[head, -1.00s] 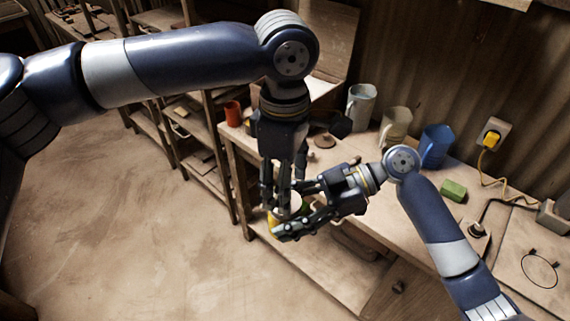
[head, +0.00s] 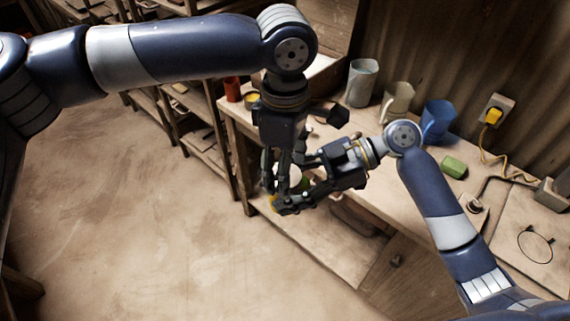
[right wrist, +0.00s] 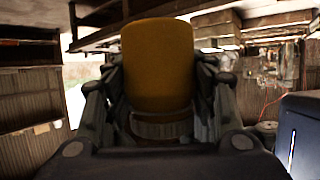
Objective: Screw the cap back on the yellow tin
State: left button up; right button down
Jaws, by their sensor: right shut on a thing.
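The yellow tin fills the middle of the right wrist view (right wrist: 158,65), between the fingers of my right gripper (right wrist: 158,110). In the head view only a small yellow part of the tin (head: 272,201) shows past the fingers. My right gripper (head: 288,194) is shut on the tin and holds it off the bench's front edge. My left gripper (head: 283,178) points down from above, its fingers close to the tin and the right gripper. A pale round surface (head: 294,174) shows between the fingers; I cannot tell if it is the cap. The left fingertips are largely hidden.
The wooden bench (head: 400,215) runs behind and right of the grippers. Open floor (head: 130,220) lies to the left.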

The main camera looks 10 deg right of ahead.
pick_arm(q)
jog(key=shift+r, duration=0.1)
jog(key=shift+r, duration=2.2)
jog(key=shift+o, duration=0.2)
jog(key=o, duration=0.5)
notch_tip(320, 180, up, 12)
